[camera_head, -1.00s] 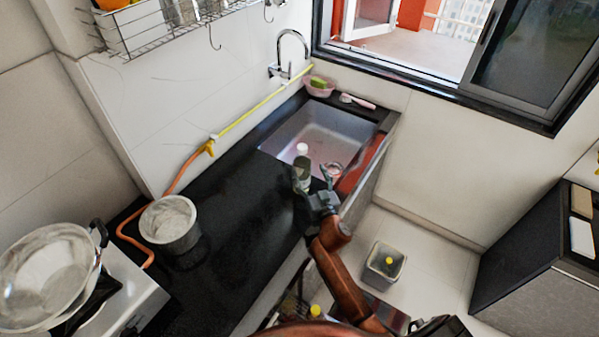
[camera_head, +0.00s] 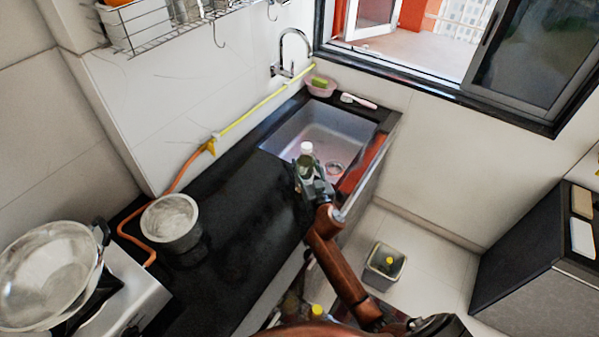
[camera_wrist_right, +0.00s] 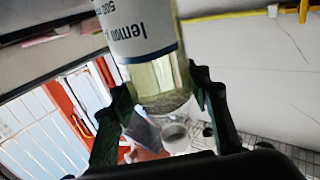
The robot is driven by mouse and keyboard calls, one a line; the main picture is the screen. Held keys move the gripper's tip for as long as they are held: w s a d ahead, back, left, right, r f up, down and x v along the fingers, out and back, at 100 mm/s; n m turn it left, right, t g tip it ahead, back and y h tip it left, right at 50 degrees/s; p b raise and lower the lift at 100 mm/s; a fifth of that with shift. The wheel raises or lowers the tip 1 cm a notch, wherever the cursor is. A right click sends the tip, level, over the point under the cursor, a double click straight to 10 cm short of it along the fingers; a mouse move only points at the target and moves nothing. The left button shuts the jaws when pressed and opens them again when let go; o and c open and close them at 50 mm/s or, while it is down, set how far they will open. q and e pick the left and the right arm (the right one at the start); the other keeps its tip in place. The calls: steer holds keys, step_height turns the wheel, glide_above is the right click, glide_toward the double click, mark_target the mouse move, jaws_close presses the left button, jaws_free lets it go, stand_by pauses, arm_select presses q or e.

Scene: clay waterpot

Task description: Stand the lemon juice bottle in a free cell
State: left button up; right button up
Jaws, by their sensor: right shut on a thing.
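The lemon juice bottle (camera_head: 307,163), clear with a white cap and a white label, is upright by the near edge of the sink in the head view. My right gripper (camera_head: 311,182) is shut around its lower part. In the right wrist view the bottle (camera_wrist_right: 143,40) shows its "lemon" label between the two fingers of the gripper (camera_wrist_right: 160,110). I cannot tell whether its base touches the counter. No divided holder with cells is clearly visible. My left gripper is not in view.
The sink (camera_head: 325,130) lies just beyond the bottle, with a tap (camera_head: 297,42) behind. A grey pot (camera_head: 171,222) stands on the black counter (camera_head: 240,235), which is clear in the middle. A grey bin (camera_head: 385,265) stands on the floor at the right.

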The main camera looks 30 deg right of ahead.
steer(key=shift+a+r, duration=0.1)
steer(key=shift+a, duration=0.15)
steer(key=c, duration=0.9)
steer(key=shift+w+d+r, duration=0.1)
jaws_close()
steer(key=shift+r, duration=0.1)
